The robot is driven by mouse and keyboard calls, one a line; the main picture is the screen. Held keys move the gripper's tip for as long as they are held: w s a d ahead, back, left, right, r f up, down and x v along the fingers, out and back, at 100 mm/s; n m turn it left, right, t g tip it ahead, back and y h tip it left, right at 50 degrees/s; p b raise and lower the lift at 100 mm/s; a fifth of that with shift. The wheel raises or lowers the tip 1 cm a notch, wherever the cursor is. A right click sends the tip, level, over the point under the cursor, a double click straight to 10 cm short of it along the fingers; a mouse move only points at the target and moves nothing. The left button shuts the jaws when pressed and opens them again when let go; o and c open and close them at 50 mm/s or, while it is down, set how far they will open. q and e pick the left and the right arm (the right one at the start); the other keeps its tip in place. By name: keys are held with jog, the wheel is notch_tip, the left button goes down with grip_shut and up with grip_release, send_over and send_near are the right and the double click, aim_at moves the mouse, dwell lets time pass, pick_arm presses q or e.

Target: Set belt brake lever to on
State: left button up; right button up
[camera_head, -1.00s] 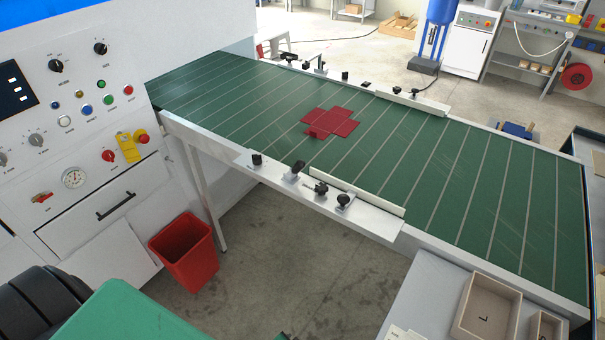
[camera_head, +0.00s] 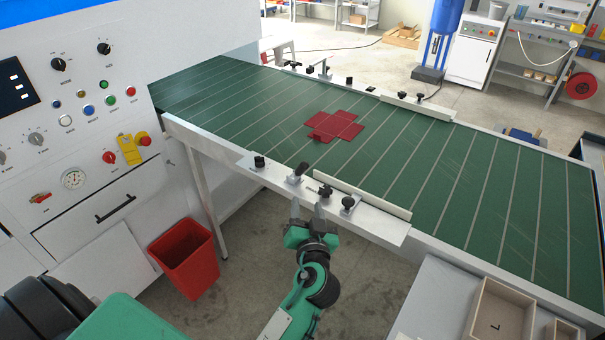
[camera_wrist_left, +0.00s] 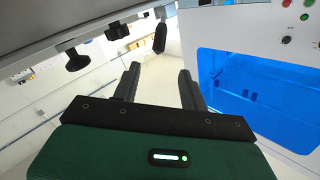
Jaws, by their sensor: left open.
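Black fittings line the white near rail (camera_head: 380,222) of the green belt (camera_head: 455,195). One is a slanted black lever (camera_head: 298,172), which looks like the brake lever; I cannot read any on or off mark. My left gripper (camera_head: 307,204) is open and empty, just in front of and below the rail, its fingers pointing up toward this lever and apart from it. In the left wrist view a black handle (camera_wrist_left: 160,37), probably the same lever, sits ahead, between and beyond the fingertips of my left gripper (camera_wrist_left: 158,75). My right gripper is not in view.
Black knobs (camera_head: 325,190) stand close to the lever's right, and another knob (camera_head: 258,161) to its left. A red cross-shaped blank (camera_head: 337,126) lies on the belt. A control panel (camera_head: 80,110) stands left, with a red bin (camera_head: 183,258) below. Open floor lies under the rail.

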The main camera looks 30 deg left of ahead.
aim_at(303, 172)
pick_arm(q)
jog(key=p+x, duration=0.4)
jog(key=x, duration=0.8)
jog(key=shift+w+a, duration=0.2)
jog(key=shift+w, duration=0.2)
jog(key=shift+w+a+p, duration=0.2)
jog(key=shift+w+p, duration=0.1)
grip_shut()
